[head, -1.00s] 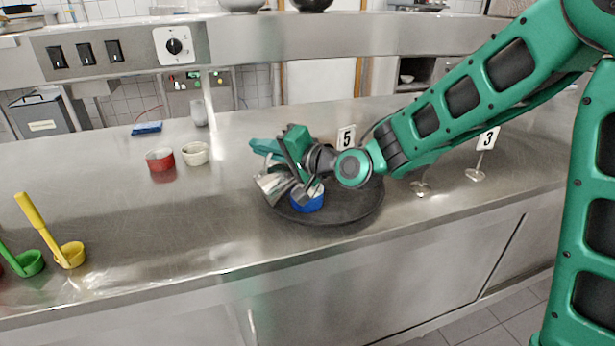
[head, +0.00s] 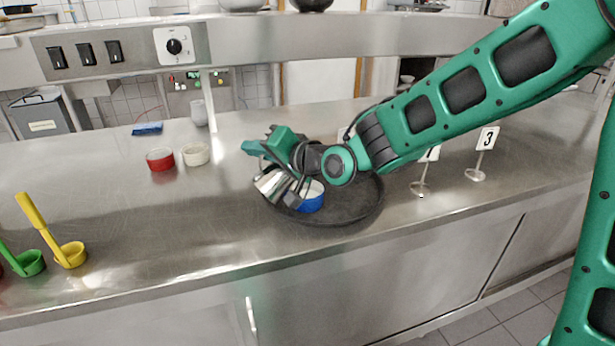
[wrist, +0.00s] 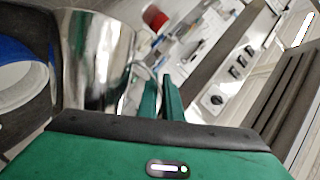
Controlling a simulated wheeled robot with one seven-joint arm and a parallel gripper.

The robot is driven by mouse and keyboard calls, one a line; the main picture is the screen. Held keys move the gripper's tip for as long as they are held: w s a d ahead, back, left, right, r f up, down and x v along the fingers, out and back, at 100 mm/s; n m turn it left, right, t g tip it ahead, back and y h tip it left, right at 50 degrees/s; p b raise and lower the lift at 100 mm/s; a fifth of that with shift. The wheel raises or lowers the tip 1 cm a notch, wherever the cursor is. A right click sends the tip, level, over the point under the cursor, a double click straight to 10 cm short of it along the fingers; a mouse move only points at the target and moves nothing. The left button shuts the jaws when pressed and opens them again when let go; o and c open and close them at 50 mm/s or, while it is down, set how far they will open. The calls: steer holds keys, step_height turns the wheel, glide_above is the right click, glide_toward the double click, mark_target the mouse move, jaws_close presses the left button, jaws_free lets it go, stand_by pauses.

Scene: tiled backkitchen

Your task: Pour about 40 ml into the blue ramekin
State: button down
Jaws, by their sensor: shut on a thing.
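The blue ramekin (head: 312,201), white inside, stands on a round dark tray (head: 352,212) on the steel counter. In the wrist view the ramekin (wrist: 22,85) shows at the left edge. My gripper (head: 280,172) is shut on a shiny metal jug, and its fingers (wrist: 160,98) meet at the jug's handle in the wrist view. The jug (head: 270,184) is tilted, above the tray and just left of the ramekin. The jug's body (wrist: 95,60) shows beside the ramekin in the wrist view. Its contents and any stream of liquid cannot be seen.
A red ramekin (head: 160,159) and a white ramekin (head: 195,154) stand at the back left. Yellow (head: 70,254) and green (head: 30,263) ladles lie at the front left. Number stands, including 3 (head: 486,138), are at right. The counter's left middle is clear.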

steer(key=shift+a, duration=0.1)
steer(key=shift+s+a, duration=0.1)
steer(key=shift+a, duration=0.05)
steer(key=shift+s+a+f+n+h+p, duration=0.1)
steer(key=shift+f+n+h+p, duration=0.1)
steer(key=shift+n, duration=0.15)
steer(key=shift+a+f+n+h+p, duration=0.1)
steer(key=shift+n+h+p, duration=0.1)
steer(key=shift+n, duration=0.15)
steer(key=shift+a, duration=0.1)
steer(key=s+a+f+n+t+h+p, duration=0.1)
steer(key=s+a+f+n+h+p, duration=0.2)
steer(key=a+f+n+h, duration=0.1)
steer(key=shift+a+f+n+t+p, duration=0.35)
steer(key=shift+a+f+n, duration=0.55)
steer(key=shift+f, duration=0.55)
